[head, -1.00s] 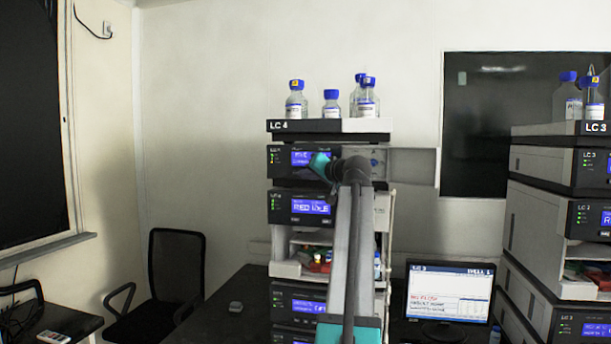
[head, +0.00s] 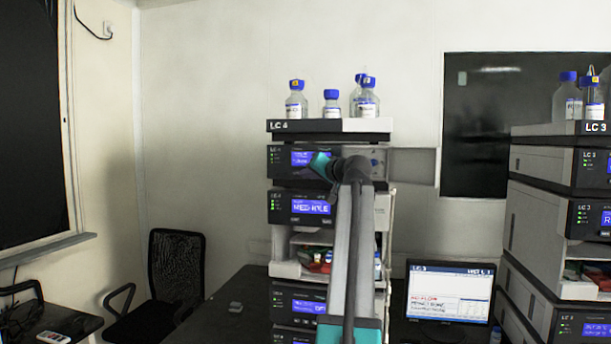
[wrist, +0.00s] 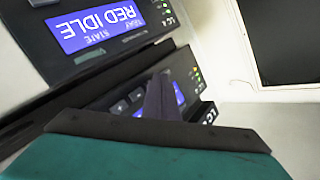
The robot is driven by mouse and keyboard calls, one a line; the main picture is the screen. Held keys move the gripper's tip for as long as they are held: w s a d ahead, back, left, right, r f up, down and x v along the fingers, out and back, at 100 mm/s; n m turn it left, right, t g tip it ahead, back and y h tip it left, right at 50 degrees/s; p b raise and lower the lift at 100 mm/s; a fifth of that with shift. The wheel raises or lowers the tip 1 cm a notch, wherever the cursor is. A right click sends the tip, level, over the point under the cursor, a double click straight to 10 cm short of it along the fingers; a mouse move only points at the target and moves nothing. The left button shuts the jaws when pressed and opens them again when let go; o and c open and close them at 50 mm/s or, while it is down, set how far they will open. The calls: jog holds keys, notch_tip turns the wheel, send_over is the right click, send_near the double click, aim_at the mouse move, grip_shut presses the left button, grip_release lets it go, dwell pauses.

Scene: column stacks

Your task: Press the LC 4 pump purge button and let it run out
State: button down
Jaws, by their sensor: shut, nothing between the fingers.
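The LC 4 stack (head: 330,126) stands in the middle of the head view, with several modules under a bottle tray. Its top module (head: 282,160) has a blue display, partly covered by my teal wrist part. The second module (head: 282,206) shows a blue display reading RED IDLE. The wrist view shows the stack upside down, with the RED IDLE display (wrist: 88,24) and the top module's front with small buttons (wrist: 124,104). My gripper (wrist: 160,78) is shut and empty, its dark fingers before the top module's front. I cannot tell whether it touches. No purge label is readable.
Several blue-capped bottles (head: 296,104) stand on top of the stack. An LC 3 stack (head: 540,215) is at the right, with a monitor (head: 450,290) between. A black chair (head: 177,268) is at the left. Open air lies left of the stack.

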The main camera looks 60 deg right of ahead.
jog(key=shift+a, duration=0.1)
dwell(0.6)
jog(key=shift+s+a, duration=0.25)
jog(key=shift+a, duration=0.4)
jog(key=a, duration=0.1)
jog(key=s+a, duration=0.1)
jog(key=a, duration=0.2)
jog(key=shift+s+a, duration=0.25)
jog(key=shift+a, duration=0.1)
dwell(0.3)
dwell(0.7)
